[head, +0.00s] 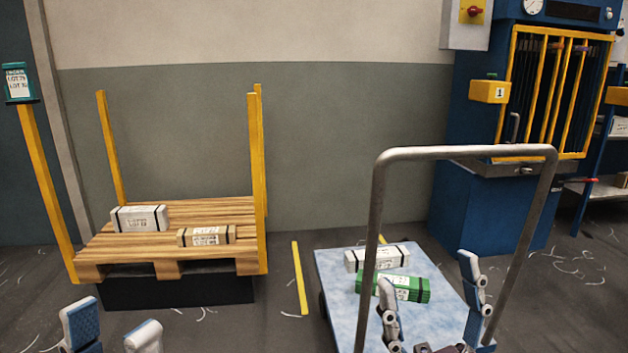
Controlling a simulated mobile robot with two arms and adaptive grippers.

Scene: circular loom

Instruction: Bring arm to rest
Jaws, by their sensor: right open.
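My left gripper (111,328) shows only its two fingertips at the bottom left edge, in front of the pallet. They stand apart with nothing seen between them; the rest of that gripper is out of frame. My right gripper (428,282) is at the bottom right, over the near part of the cart. Its fingers point up, are spread wide and hold nothing. A green package (412,289) with dark straps lies on the cart behind the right gripper, partly covered by its left finger. A white package (377,258) lies just behind the green one.
The cart (345,308) has a pale blue deck and a tall grey handle (465,152). A wooden pallet (185,216) with yellow posts bears a white package (139,218) and a brown package (206,235). A blue machine (478,214) stands at back right.

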